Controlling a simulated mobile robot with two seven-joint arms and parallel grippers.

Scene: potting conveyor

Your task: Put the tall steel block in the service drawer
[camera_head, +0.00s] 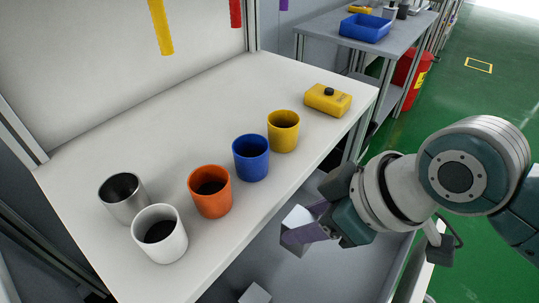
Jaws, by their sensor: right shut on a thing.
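My right gripper (322,222) comes in from the right, in front of the white table's near edge. It is shut on the tall steel block (297,216), whose pale grey top face shows between the fingers; the fingers and palm hide much of it. The block is held over the open grey service drawer (345,275) below the table top. A smaller-looking steel block (256,294) shows at the bottom edge of the view, in the drawer area; its lower part is cut off. My left gripper is not in view.
A blue tray (366,28) sits on a farther bench.

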